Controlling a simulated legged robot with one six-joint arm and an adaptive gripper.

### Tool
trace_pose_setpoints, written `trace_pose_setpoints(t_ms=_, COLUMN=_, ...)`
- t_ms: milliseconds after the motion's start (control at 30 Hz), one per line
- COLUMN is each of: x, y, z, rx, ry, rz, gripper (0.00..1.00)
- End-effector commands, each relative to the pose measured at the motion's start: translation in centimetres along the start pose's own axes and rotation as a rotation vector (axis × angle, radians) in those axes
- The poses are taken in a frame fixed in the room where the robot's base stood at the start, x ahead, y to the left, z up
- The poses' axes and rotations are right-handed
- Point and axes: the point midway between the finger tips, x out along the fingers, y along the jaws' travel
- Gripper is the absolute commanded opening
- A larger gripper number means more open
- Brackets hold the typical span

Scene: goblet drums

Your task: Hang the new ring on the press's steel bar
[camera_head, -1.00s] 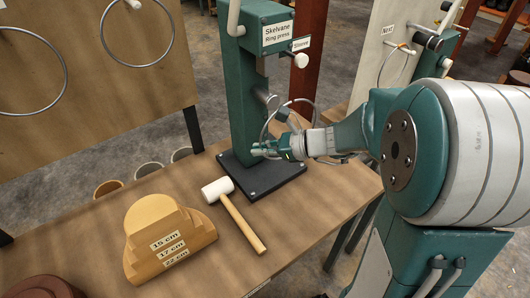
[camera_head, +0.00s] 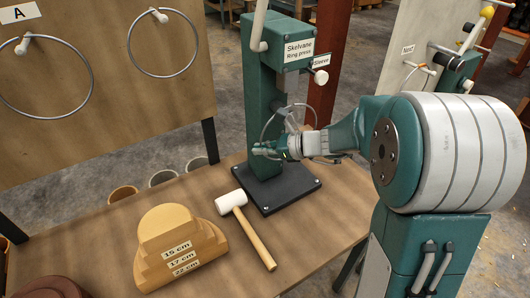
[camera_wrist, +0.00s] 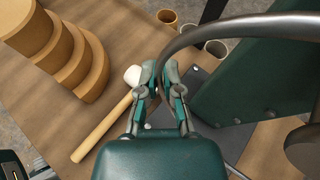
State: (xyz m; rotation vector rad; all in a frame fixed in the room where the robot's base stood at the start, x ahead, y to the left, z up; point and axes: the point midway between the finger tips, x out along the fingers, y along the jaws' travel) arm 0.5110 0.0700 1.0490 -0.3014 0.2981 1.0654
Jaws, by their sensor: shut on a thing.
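My gripper (camera_head: 258,150) is shut on the thin grey ring (camera_head: 264,125), in front of the green press column (camera_head: 259,90). In the wrist view the fingertips (camera_wrist: 161,68) pinch the ring's edge, and the ring (camera_wrist: 215,32) arches to the upper right. The press's steel bar (camera_head: 281,111) juts from the column near the ring. In the wrist view a thick rounded grey end, apparently the bar (camera_wrist: 304,147), lies within the ring's outline. I cannot tell whether the ring is around the bar or only in front of it.
A white-headed mallet (camera_head: 255,238) and a stepped wooden block (camera_head: 170,240) lie left of the press's black base (camera_head: 297,187). A board (camera_head: 110,80) with hung rings stands at left. A white "Sleeve" knob (camera_head: 321,77) sticks out above the ring.

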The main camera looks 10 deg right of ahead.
Motion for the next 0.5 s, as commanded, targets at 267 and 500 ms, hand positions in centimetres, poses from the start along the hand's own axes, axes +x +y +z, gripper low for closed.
trace_pose_setpoints(t_ms=267, x=1.4, y=-1.3, z=0.4, rx=-0.002, ry=0.0, rz=0.001, gripper=0.0)
trace_pose_setpoints(t_ms=500, x=2.0, y=-1.4, z=-0.4, rx=0.0, ry=0.001, rz=0.0, gripper=0.0)
